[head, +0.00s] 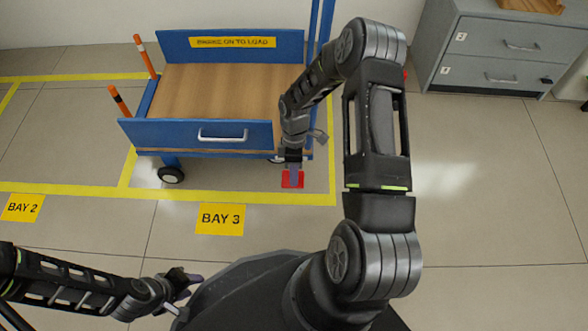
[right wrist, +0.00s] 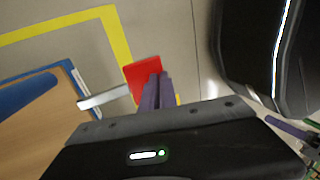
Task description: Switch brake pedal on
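The red brake pedal (head: 286,184) sticks out low at the near right corner of the blue cart (head: 140,134). My right gripper (head: 293,178) points down at the pedal and covers its middle. In the right wrist view the pedal (right wrist: 139,72) lies right at the tips of my right fingers (right wrist: 161,75), which are together with nothing between them. I cannot tell whether they touch it or whether it is pressed. My left gripper (head: 194,280) is low at the lower left, away from the cart; its finger opening is unclear.
The cart has a wooden deck (head: 215,95), a handle (head: 222,135), orange-tipped posts (head: 145,55) and a yellow sign reading BRAKE ON TO LOAD (head: 232,42). Yellow lines mark the BAY 3 (head: 220,218) area. A grey drawer cabinet (head: 495,50) stands at back right. Floor at right is clear.

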